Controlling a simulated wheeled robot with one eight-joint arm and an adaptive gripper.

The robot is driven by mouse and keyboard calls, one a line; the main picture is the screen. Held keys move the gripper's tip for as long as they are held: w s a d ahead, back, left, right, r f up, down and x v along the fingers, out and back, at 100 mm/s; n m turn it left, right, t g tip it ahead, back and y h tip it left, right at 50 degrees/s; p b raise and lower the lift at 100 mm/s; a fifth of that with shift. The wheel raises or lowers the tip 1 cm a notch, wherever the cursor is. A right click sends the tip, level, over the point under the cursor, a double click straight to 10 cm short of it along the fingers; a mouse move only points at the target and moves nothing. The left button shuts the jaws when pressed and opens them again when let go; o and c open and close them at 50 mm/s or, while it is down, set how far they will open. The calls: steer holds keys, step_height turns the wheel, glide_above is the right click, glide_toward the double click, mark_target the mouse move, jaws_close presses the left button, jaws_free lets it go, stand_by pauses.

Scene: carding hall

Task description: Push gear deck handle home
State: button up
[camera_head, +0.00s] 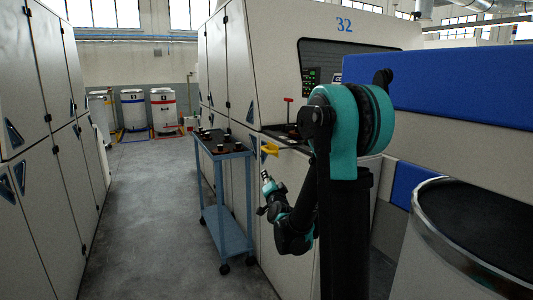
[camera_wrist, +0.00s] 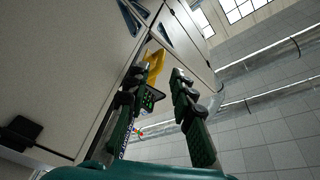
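The yellow handle (camera_head: 269,149) sticks out from the front of the grey machine numbered 32, at the end of the dark gear deck (camera_head: 283,131). In the wrist view the yellow handle (camera_wrist: 154,63) shows just beyond the left fingertip, and the finger partly covers it. I cannot tell if they touch. My gripper (camera_head: 266,181) is below the handle in the head view. In the wrist view my gripper (camera_wrist: 166,72) has its two fingers apart with nothing between them.
A blue trolley (camera_head: 222,152) with small parts on top stands left of my gripper, close to the machine (camera_head: 262,50). Grey cabinets (camera_head: 40,120) line the left side. The aisle floor (camera_head: 150,220) is clear. White drums (camera_head: 163,108) stand at the back. A large can (camera_head: 440,250) is at right.

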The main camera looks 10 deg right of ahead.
mark_target(265, 150)
steer(key=w+r, duration=0.1)
steer(key=w, duration=0.5)
steer(key=w+d+r+m+t+h, duration=0.1)
steer(key=w+r, duration=0.1)
steer(key=w, duration=0.5)
steer(key=w+r+m, duration=0.1)
steer(key=w+r, duration=0.1)
steer(key=w, duration=0.4)
steer(key=shift+w+d+h, duration=0.25)
steer(key=shift+w+h, duration=0.1)
steer(key=shift+h, duration=0.05)
jaws_close()
